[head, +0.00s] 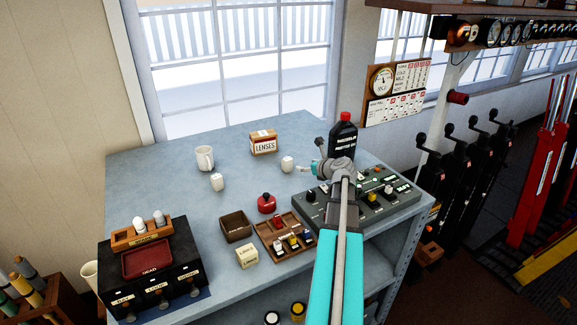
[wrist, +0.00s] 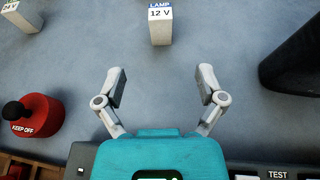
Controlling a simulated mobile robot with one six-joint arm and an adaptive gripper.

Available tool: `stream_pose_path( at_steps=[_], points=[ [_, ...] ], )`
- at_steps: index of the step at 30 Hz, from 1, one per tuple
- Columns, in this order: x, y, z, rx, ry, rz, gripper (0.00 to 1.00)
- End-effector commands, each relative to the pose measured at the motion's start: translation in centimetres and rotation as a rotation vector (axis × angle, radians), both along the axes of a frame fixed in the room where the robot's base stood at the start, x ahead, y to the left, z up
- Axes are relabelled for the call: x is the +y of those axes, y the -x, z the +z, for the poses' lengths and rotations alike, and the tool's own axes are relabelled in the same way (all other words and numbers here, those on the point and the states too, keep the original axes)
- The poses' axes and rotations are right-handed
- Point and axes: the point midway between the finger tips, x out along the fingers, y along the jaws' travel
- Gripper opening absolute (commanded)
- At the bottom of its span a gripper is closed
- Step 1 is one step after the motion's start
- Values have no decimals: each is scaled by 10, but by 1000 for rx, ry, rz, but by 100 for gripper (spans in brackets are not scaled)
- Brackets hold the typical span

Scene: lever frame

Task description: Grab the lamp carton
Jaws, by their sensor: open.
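A small white lamp carton marked "LAMP 12 V" (wrist: 161,27) stands upright on the grey bench top, ahead of my gripper (wrist: 161,82) in the wrist view. It lines up roughly with the gap between the fingers. The fingers are open and empty, apart from the carton. In the head view this appears to be the white carton (head: 287,164) just left of my gripper (head: 311,158). A second similar carton marked "24 V" (wrist: 22,17) is at the far left of the wrist view. It appears in the head view left of the first (head: 217,182).
A red "KEEP OFF" knob (wrist: 36,115) is left of my gripper; a dark bottle (head: 343,139) stands to its right. A control panel (head: 372,207) lies below the arm.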

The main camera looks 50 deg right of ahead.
Motion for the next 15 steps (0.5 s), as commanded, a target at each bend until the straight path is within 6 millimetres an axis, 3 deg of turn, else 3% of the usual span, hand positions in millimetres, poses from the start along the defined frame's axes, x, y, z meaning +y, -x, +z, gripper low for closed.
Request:
stream_pose_path(
  at_steps=[15],
  points=[
    [-13, -63, -29, 0, 0, -1, 89]
  ],
)
